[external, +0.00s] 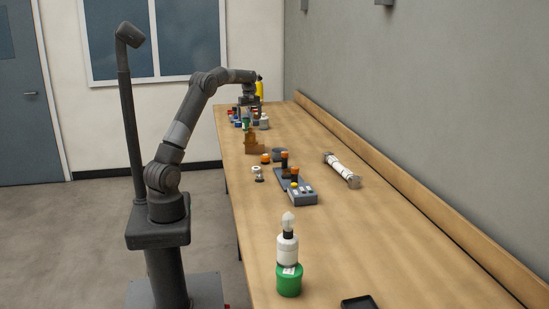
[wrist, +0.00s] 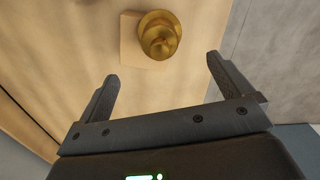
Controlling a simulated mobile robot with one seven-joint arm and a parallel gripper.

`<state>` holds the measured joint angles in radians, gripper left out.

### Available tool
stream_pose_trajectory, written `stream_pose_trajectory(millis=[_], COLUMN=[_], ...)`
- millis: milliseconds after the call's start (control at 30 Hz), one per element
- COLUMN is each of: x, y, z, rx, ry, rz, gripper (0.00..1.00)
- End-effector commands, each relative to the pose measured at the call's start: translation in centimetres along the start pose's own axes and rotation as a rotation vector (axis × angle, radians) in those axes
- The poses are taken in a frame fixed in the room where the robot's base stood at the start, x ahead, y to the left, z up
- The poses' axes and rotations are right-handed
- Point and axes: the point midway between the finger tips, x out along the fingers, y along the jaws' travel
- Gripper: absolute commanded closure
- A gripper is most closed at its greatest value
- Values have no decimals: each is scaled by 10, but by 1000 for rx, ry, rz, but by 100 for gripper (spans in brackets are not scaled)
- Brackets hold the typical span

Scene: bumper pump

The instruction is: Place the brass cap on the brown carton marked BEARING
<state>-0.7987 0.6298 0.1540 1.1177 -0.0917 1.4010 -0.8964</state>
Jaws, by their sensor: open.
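The brass cap (wrist: 160,36), round and stepped, shows at the top of the wrist view. It appears to rest on a paler tan square surface (wrist: 130,48), which may be a carton top; no marking can be read on it. My gripper (wrist: 162,67) is open, with its fingers spread and nothing between them. The cap lies just beyond the fingertips, apart from both. In the external view my gripper (external: 248,101) is over the far end of the bench. A brown stepped object (external: 254,146) stands nearer there; I cannot tell whether it is the BEARING carton.
Several small coloured items crowd the far bench end near a yellow bottle (external: 260,88). The wall-side bench strip is mostly clear.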

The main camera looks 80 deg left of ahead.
Motion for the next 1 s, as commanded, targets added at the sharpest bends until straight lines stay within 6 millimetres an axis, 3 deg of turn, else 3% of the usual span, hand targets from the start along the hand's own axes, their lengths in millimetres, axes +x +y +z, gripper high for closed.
stream_pose_trajectory(millis=[167, 267, 467, 667, 1000], x=[-2, -13, -54, -87, -111], y=[0, 1, -5, -32, -116], z=[3, 21, 102, 193, 327], rx=[8, 52, 264, 522, 969], ry=[1, 6, 28, 59, 130], rz=[3, 16, 74, 141, 249], gripper=[4, 4, 4, 4, 4])
